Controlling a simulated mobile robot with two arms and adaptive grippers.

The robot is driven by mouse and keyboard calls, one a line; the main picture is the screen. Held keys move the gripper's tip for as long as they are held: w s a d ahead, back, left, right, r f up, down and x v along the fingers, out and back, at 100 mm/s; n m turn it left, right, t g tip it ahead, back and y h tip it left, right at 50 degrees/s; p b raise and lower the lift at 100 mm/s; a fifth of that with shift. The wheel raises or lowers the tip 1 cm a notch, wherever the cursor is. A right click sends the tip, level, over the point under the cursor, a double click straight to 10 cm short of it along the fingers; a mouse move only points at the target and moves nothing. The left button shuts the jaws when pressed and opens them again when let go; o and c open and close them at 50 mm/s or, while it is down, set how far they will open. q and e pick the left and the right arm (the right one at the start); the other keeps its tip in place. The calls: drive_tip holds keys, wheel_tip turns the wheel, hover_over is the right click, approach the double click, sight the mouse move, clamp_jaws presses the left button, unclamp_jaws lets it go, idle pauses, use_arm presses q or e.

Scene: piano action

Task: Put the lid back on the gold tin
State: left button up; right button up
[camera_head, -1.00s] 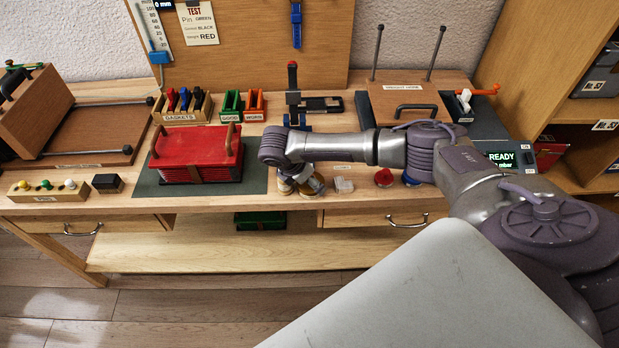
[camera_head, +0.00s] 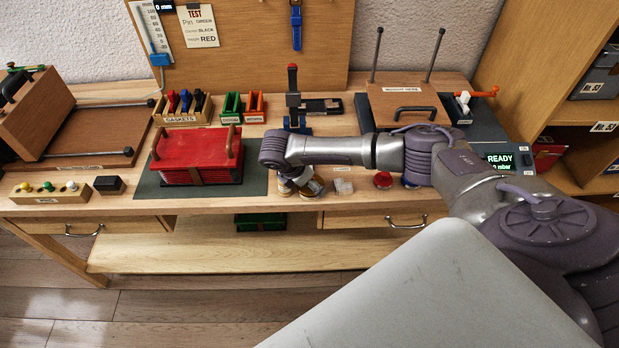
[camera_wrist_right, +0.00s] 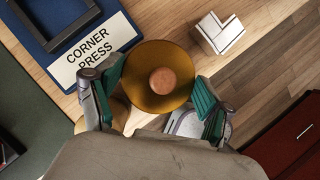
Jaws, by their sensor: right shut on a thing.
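The lid is a round gold disc with a brown knob (camera_wrist_right: 162,80). In the right wrist view it sits between the green-padded fingers of my right gripper (camera_wrist_right: 158,98), which is shut on it. Another gold piece (camera_wrist_right: 118,114), perhaps the tin, shows partly behind the left finger; the gripper hides most of it. In the head view my right gripper (camera_head: 300,185) is low over the front of the bench, with small gold parts (camera_head: 283,191) showing around it. I cannot tell whether the lid touches the tin. My left gripper is not in view.
The blue corner press (camera_head: 297,112) stands behind the gripper. A small white L-marked block (camera_wrist_right: 219,33) lies close on the right, with a red round piece (camera_head: 383,180) beyond it. The red stack (camera_head: 196,155) on a dark mat is to the left.

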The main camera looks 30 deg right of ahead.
idle(0.4)
drive_tip(key=o, duration=0.8)
drive_tip(key=shift+o, duration=0.2)
drive_tip(key=shift+r+p, duration=3.55)
drive_tip(key=shift+p, duration=0.5)
drive_tip(key=shift+f, duration=0.1)
clamp_jaws()
